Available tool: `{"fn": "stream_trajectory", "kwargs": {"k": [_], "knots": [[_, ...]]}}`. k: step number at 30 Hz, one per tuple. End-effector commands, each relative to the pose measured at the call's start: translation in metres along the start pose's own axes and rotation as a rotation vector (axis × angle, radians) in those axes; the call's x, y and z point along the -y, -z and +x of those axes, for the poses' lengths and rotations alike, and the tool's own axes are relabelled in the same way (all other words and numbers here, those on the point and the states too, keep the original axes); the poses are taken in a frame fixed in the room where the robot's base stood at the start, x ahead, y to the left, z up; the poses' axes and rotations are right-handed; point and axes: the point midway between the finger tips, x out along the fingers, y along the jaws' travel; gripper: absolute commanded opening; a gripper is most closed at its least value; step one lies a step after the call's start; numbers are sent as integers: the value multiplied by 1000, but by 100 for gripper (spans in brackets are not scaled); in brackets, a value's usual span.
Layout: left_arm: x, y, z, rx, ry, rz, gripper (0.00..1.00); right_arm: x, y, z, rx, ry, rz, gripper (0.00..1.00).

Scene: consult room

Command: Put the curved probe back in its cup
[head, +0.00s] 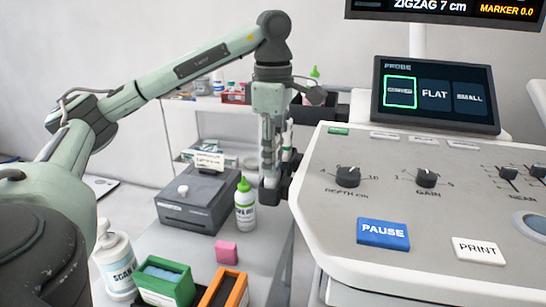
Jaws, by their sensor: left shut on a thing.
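My left gripper (268,162) points down at the left edge of the ultrasound console. It is shut on a slim, grey thing, which I take to be the curved probe; the fingers hide most of it. A dark holder (292,172) is fixed to the console's side, right beside the fingertips. A dark grey block-like part (269,192) shows just below the fingers; I cannot tell whether it is a cup or the probe's head, or whether the probe is inside a cup. My right gripper is not in view.
A gel bottle (245,208) with a green cap stands close left of the gripper. A pink block (227,252), a green box (163,283), an orange box (224,290) and a pump bottle (114,262) stand nearer. The console (440,160) fills the right.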

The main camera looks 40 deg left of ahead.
Motion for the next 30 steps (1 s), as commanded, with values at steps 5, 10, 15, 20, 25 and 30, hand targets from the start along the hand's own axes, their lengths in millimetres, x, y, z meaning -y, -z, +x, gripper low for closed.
{"fn": "stream_trajectory", "kwargs": {"k": [5,10,15,20,25,30], "knots": [[0,0,2,0,0,0,0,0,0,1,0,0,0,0],[0,0,3,1,-1,0,0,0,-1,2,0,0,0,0],[0,0,5,1,-1,0,0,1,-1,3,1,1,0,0],[0,0,5,1,-1,0,0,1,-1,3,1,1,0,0],[0,0,5,1,-1,0,32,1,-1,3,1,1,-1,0],[0,0,5,1,-1,0,53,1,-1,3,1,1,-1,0]]}}
